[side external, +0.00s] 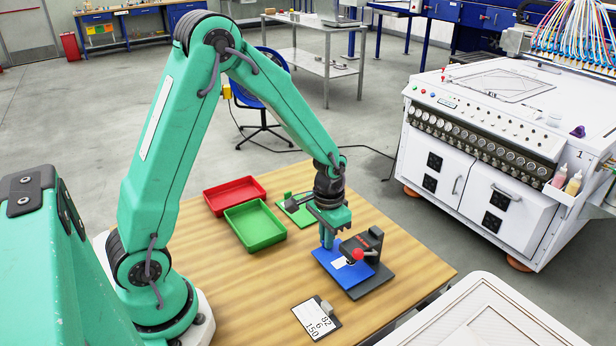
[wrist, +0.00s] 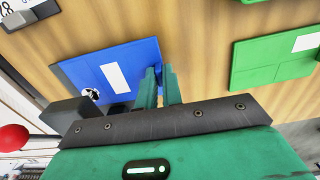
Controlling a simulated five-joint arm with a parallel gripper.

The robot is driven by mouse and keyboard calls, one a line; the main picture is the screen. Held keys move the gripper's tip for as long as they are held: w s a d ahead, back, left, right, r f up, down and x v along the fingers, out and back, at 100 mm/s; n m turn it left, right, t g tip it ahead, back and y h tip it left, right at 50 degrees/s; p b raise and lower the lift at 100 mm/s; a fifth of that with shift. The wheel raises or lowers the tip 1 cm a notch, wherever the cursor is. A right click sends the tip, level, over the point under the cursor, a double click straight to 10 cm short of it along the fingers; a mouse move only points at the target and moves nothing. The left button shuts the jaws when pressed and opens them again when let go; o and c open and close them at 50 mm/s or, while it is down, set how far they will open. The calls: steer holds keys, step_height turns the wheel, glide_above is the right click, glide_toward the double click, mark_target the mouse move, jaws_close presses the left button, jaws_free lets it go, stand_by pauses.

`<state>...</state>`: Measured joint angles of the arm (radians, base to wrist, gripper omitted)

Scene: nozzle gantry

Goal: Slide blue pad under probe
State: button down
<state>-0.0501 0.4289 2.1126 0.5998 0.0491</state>
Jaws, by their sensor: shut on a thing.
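The blue pad (side external: 330,263) lies flat at the front right of the wooden table, with a white label on top. Part of it lies over the dark base of the probe stand (side external: 371,243), beside the stand's upright. A red ball (side external: 358,254) is on the stand. My gripper (side external: 328,240) points down at the pad's far edge, shut on it. In the wrist view the blue pad (wrist: 90,73) shows its white label and a black-and-white round mark near the stand. My gripper's fingers (wrist: 159,86) are at its right edge; their contact is partly hidden.
A green pad (side external: 297,207) with a label lies behind my gripper. A red tray (side external: 235,194) and a green tray (side external: 255,226) stand to the left. A clipboard (side external: 315,318) with numbers lies at the front. The table (side external: 240,290) is clear between the green tray and clipboard.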

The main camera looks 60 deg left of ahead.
steer(key=shift+f, duration=0.15)
steer(key=c, duration=1.5)
jaws_free()
steer(key=shift+r, duration=3.5)
